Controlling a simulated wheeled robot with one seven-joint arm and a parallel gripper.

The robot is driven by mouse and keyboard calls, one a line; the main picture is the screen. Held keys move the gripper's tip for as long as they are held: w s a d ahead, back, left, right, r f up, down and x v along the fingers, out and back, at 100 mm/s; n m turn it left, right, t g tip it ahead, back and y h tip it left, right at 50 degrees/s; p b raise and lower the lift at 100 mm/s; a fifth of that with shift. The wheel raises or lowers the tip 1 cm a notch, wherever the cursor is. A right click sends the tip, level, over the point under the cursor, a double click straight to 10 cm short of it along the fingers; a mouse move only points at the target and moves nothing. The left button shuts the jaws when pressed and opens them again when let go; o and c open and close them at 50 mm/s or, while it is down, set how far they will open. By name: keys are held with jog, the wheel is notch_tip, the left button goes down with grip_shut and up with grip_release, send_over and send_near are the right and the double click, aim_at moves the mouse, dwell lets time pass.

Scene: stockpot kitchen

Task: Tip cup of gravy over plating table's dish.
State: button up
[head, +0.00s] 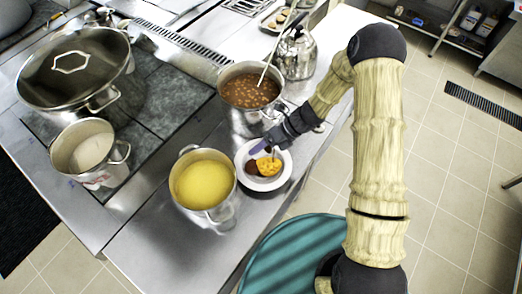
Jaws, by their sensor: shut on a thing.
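A white dish (250,184) sits on the steel counter, holding yellow-orange food (268,167) and a brown piece of food (251,168). My gripper (268,146) is over the dish's far edge, reaching in from the upper right. It is shut on a small purple thing (257,149), which is too small and too covered by the gripper to tell for sure as the cup. No gravy stream can be made out. I cannot tell how far the held thing is tilted.
A pot of yellow liquid (203,184) stands left of the dish. A pot of beans (249,92) with a ladle handle stands behind it, by a kettle (297,53). A lidded stockpot (73,68) and a smaller pot (87,151) are left. A teal round top (290,252) is in front.

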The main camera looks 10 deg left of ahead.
jog(key=shift+d+f+g+y+b, duration=0.1)
jog(key=shift+f+g+y+b, duration=0.15)
jog(key=shift+y+b, duration=0.5)
jog(key=shift+d+f+g+y+b, duration=0.1)
jog(key=shift+g+y+b, duration=0.25)
jog(key=shift+b, duration=0.7)
jog(key=y+b, duration=0.1)
jog(key=g+y+b, duration=0.1)
jog(key=y+b, duration=0.1)
jog(key=shift+w+d+f+y, duration=0.2)
jog(key=shift+d+f+y, duration=0.05)
jog(key=shift+f+y, duration=0.1)
jog(key=g+y+b, duration=0.1)
jog(key=d+g+y+b, duration=0.1)
jog(key=y, duration=0.1)
jog(key=n+y+b, duration=0.1)
jog(key=b, duration=0.1)
jog(key=shift+w+d+r+g+y, duration=0.15)
jog(key=shift+w+r+g+y, duration=0.1)
jog(key=shift+r+g, duration=0.15)
jog(key=shift+d+r+g+y+b, duration=0.2)
jog(key=shift+g+y+b, duration=0.1)
jog(key=shift+y+b, duration=0.25)
jog(key=shift+w, duration=0.1)
dwell(0.4)
